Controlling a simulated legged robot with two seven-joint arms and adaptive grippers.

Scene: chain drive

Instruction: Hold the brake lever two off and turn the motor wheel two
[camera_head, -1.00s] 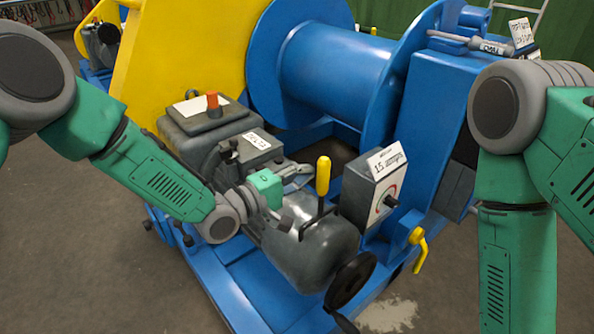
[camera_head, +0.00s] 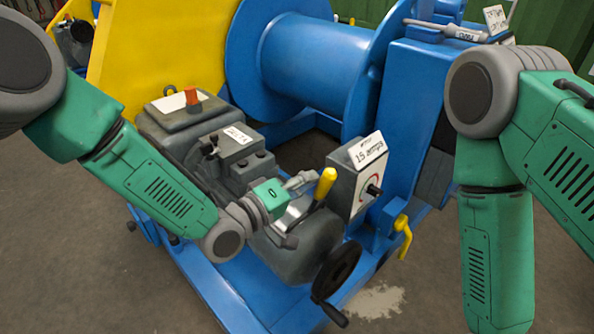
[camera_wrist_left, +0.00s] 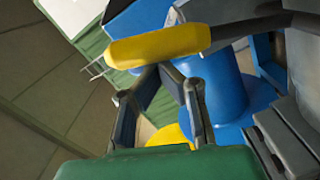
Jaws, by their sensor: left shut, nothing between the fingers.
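The brake lever with the yellow grip (camera_head: 326,185) stands on the grey motor (camera_head: 310,245) and leans to the right. My left gripper (camera_head: 307,180) is shut and empty. Its fingertips are at the left side of the yellow grip and seem to touch it. In the left wrist view the shut fingers (camera_wrist_left: 165,70) meet just at the yellow grip (camera_wrist_left: 158,46), which lies across their tips, not between them. The black motor wheel (camera_head: 338,268) with its crank knob (camera_head: 331,314) is at the motor's front end, with no gripper on it. My right gripper is out of view.
A grey gauge box (camera_head: 357,175) with a label stands right of the lever. A yellow handle (camera_head: 403,235) hangs at the blue frame (camera_head: 215,285). The blue drum (camera_head: 310,62) and yellow guard (camera_head: 150,55) stand behind. Bare floor lies in front.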

